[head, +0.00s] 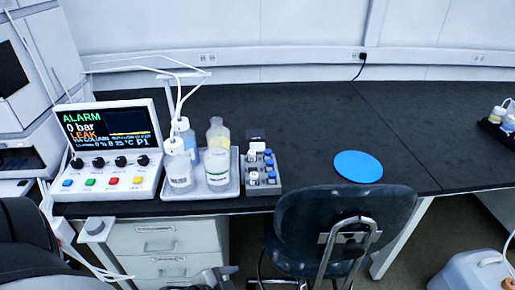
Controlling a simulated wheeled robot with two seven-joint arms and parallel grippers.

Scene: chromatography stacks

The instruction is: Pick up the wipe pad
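A flat, round blue disc (358,166) lies on the black bench top, right of the middle and behind the chair. It is the only pad-like thing I can see, though I cannot be sure that it is the wipe pad. Nothing touches it from above. A grey mechanical part at the bottom edge, in front of the drawers, may be part of my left gripper (214,279); it is cut off, well left of and below the disc, and its fingers cannot be made out. My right gripper is not in view.
A dark chair (340,222) stands at the bench front, just before the disc. Left of the disc are a vial rack (262,188), a tray (208,191) of bottles and an alarm panel (108,150). The bench around the disc is clear. A jug (470,272) stands lower right.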

